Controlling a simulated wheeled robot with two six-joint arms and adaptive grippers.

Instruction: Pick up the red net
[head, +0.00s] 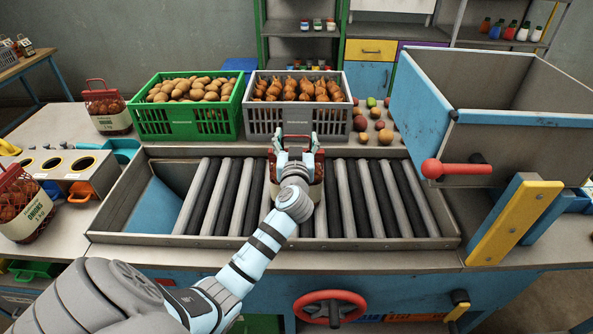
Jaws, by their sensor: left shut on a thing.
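A red net (317,172) of onions with a pale label stands on the roller bed, mostly hidden behind my left gripper and wrist. My left gripper (296,142) reaches in from the front and is shut on the top of this net. Whether the net is clear of the rollers cannot be told. Another red net (107,112) stands at the back left beside the green crate. One more red net (25,205), labelled onions, stands at the left edge. My right gripper is out of view.
The roller conveyor (375,200) has a raised metal rim. Behind it stand a green crate (190,120) of potatoes and a grey crate (262,122) of onions. A blue-sided hopper (420,105) with a red handle rises at the right. The rollers beside the net are bare.

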